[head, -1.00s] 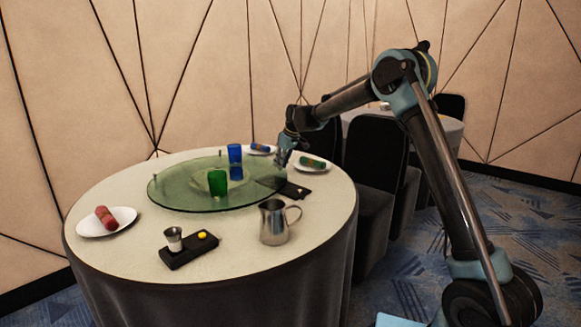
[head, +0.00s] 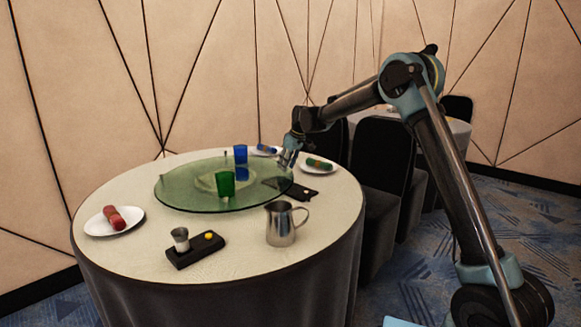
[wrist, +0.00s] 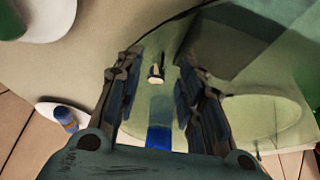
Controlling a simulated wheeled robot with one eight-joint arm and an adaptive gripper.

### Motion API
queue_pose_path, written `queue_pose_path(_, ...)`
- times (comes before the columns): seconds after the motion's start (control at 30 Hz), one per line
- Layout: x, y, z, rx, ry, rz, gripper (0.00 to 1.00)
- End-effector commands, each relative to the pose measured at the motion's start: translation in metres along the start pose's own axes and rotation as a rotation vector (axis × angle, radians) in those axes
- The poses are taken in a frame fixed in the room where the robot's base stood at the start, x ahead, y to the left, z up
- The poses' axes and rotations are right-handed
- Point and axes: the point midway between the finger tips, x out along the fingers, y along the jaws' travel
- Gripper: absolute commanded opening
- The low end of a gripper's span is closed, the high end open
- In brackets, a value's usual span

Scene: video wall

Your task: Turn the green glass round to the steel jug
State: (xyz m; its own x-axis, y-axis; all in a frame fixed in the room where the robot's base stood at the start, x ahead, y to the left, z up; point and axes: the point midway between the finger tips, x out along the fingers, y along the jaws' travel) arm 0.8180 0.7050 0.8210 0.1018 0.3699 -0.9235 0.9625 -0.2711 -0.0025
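The green glass (head: 225,184) stands upright on the round glass turntable (head: 180,192), on the side nearer the camera. The steel jug (head: 280,226) stands on the tablecloth off the turntable's front right edge, apart from the green glass. My gripper (head: 287,160) is over the turntable's right rim, away from the green glass. In the wrist view my gripper (wrist: 160,92) has its fingers apart. A small upright peg (wrist: 157,74) shows between them, and I cannot tell its distance from the fingers.
A blue glass (head: 241,154) stands on the turntable behind the green one. A black tray (head: 195,253) with a small cup is at the table front. Plates with rolled napkins (head: 115,217) lie around the table. Black chairs (head: 380,160) stand at right.

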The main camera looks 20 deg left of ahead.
Motion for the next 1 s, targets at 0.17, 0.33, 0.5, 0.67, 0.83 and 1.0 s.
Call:
queue_pose_path(0.17, -0.009, 0.001, 0.001, 0.001, -0.001, 0.001, 0.35)
queue_pose_path(0.33, -0.036, 0.0, 0.001, 0.001, 0.0, 0.001, 0.35)
queue_pose_path(0.5, -0.069, -0.001, 0.001, 0.001, 0.0, 0.0, 0.35)
queue_pose_path(0.67, -0.096, -0.002, 0.001, 0.001, 0.0, -0.001, 0.35)
queue_pose_path(0.83, -0.113, -0.003, 0.001, 0.0, 0.0, -0.001, 0.35)
queue_pose_path(1.0, -0.119, -0.003, 0.001, 0.0, 0.0, -0.002, 0.35)
